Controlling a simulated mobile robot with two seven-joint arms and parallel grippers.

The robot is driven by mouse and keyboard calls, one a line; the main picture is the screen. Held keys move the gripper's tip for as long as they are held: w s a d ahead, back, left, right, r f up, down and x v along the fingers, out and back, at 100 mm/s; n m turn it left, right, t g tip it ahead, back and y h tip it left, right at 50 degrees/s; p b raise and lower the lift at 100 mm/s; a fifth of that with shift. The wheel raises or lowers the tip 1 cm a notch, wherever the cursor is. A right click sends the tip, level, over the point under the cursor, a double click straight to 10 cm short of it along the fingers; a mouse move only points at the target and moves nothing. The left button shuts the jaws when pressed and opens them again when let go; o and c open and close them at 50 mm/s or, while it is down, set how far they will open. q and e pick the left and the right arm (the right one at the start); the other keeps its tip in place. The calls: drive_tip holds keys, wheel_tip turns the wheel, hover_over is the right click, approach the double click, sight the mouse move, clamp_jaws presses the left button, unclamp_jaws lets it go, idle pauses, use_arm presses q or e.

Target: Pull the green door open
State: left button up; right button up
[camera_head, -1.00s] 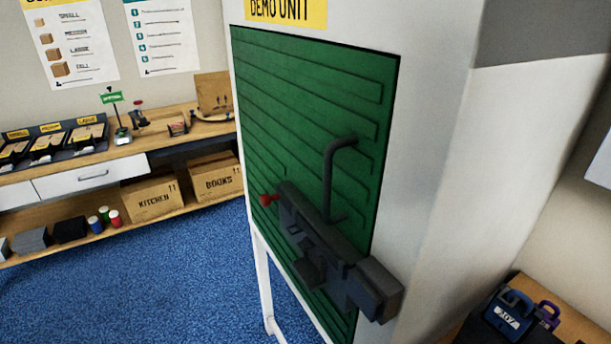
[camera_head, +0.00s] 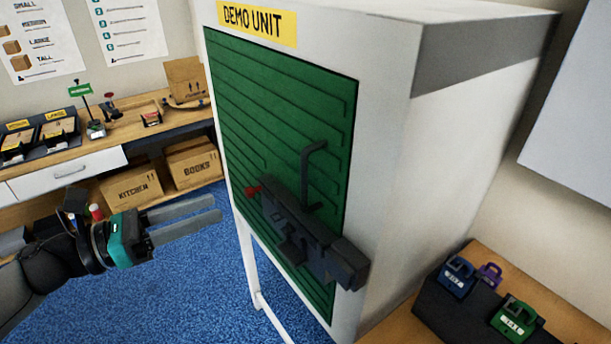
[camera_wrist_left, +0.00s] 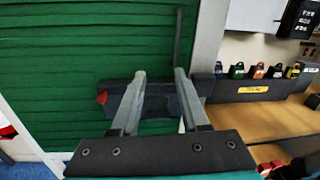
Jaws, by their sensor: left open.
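The green door (camera_head: 235,110) is shut in the white cabinet marked DEMO UNIT. A dark bar handle (camera_head: 306,178) stands upright on it. A dark latch block (camera_head: 300,232) with a red knob (camera_head: 252,190) is mounted across the door below the handle. My left gripper (camera_head: 219,210) is open and empty, to the left of the door and apart from it in the head view. In the left wrist view its fingers (camera_wrist_left: 160,75) point toward the latch block (camera_wrist_left: 157,103), with the green door (camera_wrist_left: 80,60) behind. My right gripper is not in view.
The white cabinet (camera_head: 385,130) stands on legs over blue carpet. A bench (camera_head: 480,255) at lower right bears several coloured padlocks (camera_head: 513,318). A wooden workbench with boxes (camera_head: 192,162) is at back left. Carpet in front of the door is clear.

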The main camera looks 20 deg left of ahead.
use_arm(q)
drive_tip(key=s+d+r+m+g+h, duration=0.1)
drive_tip(key=d+r+m, duration=0.1)
drive_tip(key=m, duration=0.1)
drive_tip(key=p, duration=0.2)
approach(304, 206)
drive_tip(key=w+d+r, duration=0.4)
drive_tip(key=w+d, duration=0.1)
drive_tip(key=shift+w+d+r+n+p, duration=0.1)
drive_tip(key=shift+w+d+n+p, duration=0.3)
drive_tip(key=shift+w+d, duration=0.75)
drive_tip(key=shift+s, duration=0.1)
clamp_jaws()
idle(0.9)
